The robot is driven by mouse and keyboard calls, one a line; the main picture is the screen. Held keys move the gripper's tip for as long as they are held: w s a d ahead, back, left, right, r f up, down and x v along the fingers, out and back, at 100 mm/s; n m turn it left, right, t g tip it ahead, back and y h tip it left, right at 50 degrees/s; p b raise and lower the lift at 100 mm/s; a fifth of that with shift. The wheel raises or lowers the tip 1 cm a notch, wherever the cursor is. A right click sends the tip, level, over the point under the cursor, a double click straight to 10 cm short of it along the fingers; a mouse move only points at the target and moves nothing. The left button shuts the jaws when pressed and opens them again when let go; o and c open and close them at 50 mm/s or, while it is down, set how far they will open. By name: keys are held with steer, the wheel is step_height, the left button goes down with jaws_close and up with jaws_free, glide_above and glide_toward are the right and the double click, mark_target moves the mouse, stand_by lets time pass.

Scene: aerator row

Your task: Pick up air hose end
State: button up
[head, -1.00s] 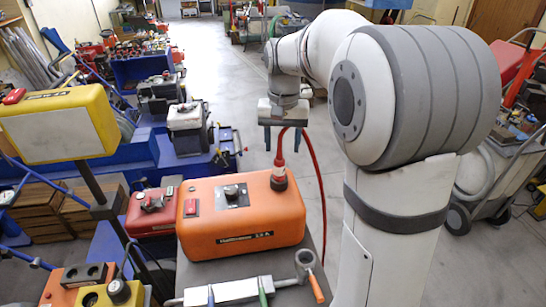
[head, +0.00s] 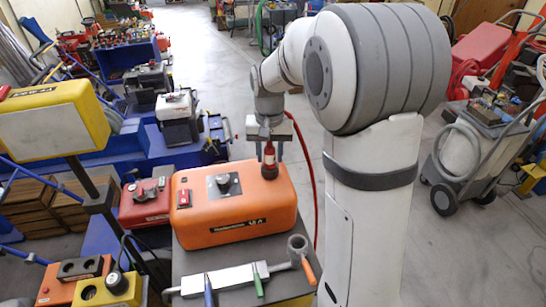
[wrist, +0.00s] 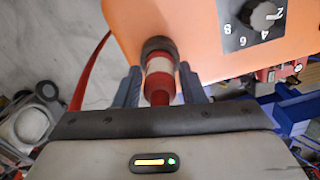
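The air hose end (head: 269,162), a red fitting with a dark collar, stands upright at the right end of the top of the orange box (head: 232,212). In the wrist view the hose end (wrist: 160,76) shows a pale band and sits between my fingers. My gripper (head: 268,150) points down over it, one finger on each side. In the wrist view my gripper (wrist: 160,84) looks open, with narrow gaps beside the fitting. The fingertips' exact depth along the fitting is hard to tell.
The red hose (head: 312,185) hangs down right of the box. A dial (head: 223,183) stands on the box top. A grey tool with an orange handle (head: 235,279) lies in front. A yellow box on a post (head: 50,122) stands at left. The floor behind is open.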

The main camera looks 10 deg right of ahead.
steer(key=c, duration=0.7)
steer(key=shift+r, duration=0.15)
